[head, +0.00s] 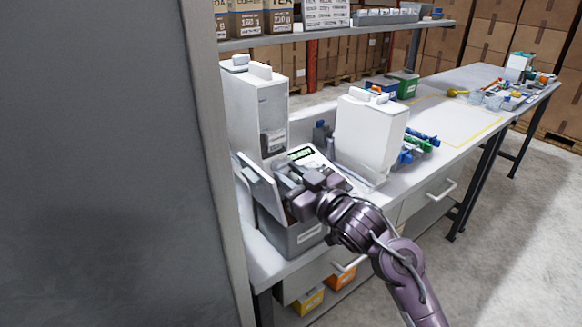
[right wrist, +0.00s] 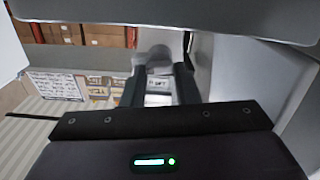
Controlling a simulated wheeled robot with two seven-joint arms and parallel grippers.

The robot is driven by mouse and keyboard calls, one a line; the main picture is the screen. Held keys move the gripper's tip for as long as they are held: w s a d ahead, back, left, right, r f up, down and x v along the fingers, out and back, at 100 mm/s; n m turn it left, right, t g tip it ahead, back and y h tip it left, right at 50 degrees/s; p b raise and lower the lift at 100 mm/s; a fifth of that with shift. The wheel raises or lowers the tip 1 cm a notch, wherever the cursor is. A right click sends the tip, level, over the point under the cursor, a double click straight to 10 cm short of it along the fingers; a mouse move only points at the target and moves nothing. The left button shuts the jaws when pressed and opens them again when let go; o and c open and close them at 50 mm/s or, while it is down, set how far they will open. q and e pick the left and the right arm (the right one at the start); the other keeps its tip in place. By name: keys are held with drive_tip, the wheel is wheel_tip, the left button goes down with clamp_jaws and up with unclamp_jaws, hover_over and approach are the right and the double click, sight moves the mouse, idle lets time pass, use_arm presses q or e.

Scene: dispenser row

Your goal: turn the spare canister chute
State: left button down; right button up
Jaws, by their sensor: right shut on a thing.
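A pale grey canister dispenser (head: 252,108) stands at the left of the bench, with a small label low on its front. A tilted light grey chute plate (head: 260,182) sticks out below it. My right gripper (head: 290,190) is at this chute, just right of the plate, above a grey bin. In the right wrist view its dark fingers (right wrist: 160,90) are close together around a pale rounded piece (right wrist: 155,58), which seems to be part of the chute. The fingers hide most of the grip. My left gripper is not in view.
A second white dispenser (head: 368,132) stands to the right, close to my right arm. The grey bin (head: 290,236) sits at the bench's front. A large grey panel (head: 105,160) blocks the left side. A shelf (head: 345,32) with boxes runs above.

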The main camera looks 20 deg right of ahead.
drive_tip(key=m+p, duration=0.1)
drive_tip(key=p, duration=0.1)
drive_tip(key=m+p, duration=0.4)
drive_tip(key=shift+d+r+p, duration=0.1)
drive_tip(key=shift+r+p, duration=0.15)
drive_tip(key=shift+p, duration=0.15)
drive_tip(key=shift+f+m+p, duration=0.25)
drive_tip(key=shift+m+p, duration=1.25)
drive_tip(key=o, duration=1)
drive_tip(key=shift+d+f, duration=0.1)
drive_tip(key=shift+s+d, duration=0.1)
drive_tip(key=shift+s, duration=0.25)
drive_tip(key=b+v, duration=0.2)
drive_tip(key=v, duration=0.5)
